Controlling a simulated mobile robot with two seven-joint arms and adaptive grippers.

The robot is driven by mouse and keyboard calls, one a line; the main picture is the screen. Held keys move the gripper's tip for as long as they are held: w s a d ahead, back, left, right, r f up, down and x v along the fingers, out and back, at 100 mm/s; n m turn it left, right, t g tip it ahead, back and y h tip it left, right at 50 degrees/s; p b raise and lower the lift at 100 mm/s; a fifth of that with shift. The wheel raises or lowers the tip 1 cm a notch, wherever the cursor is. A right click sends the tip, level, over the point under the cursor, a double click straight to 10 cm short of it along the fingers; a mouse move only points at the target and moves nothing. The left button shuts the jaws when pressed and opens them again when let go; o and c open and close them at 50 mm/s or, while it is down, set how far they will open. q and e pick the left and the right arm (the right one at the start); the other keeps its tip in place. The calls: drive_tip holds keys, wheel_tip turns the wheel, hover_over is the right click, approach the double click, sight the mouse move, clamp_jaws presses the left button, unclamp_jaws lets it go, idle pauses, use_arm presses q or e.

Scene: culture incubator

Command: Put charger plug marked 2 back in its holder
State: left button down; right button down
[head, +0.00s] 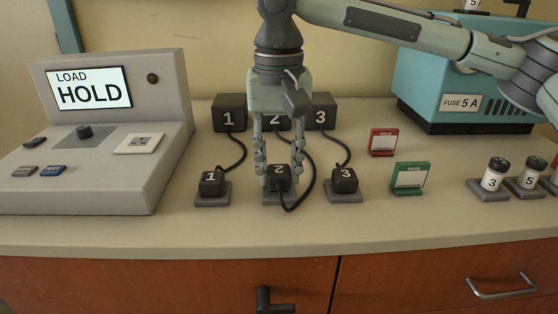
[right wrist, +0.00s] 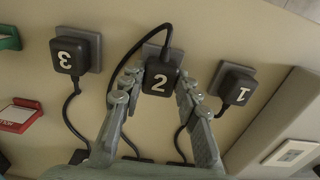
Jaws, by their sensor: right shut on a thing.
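The black charger plug marked 2 (head: 280,172) is between the fingers of my right gripper (head: 280,182), which comes down from above and is shut on it. The plug also shows in the right wrist view (right wrist: 160,79), upright with a finger at each side and its cable looping away. Its grey holder (head: 270,199) is directly under it, mostly hidden by the plug and fingers. I cannot tell whether the plug is fully seated or slightly above. My left gripper is not in view.
Plug 1 (head: 211,182) and plug 3 (head: 344,179) sit in holders on either side. Black boxes marked 1, 2 and 3 stand behind, cabled to the plugs. A grey console (head: 90,190) is left; a green card stand (head: 410,178) and red one (head: 383,141) are right.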

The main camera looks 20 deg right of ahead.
sight(279, 170)
drive_tip(key=shift+f, duration=0.5)
idle(0.5)
drive_tip(key=c, duration=1)
unclamp_jaws()
wheel_tip(279, 170, up, 12)
drive_tip(key=shift+r, duration=0.1)
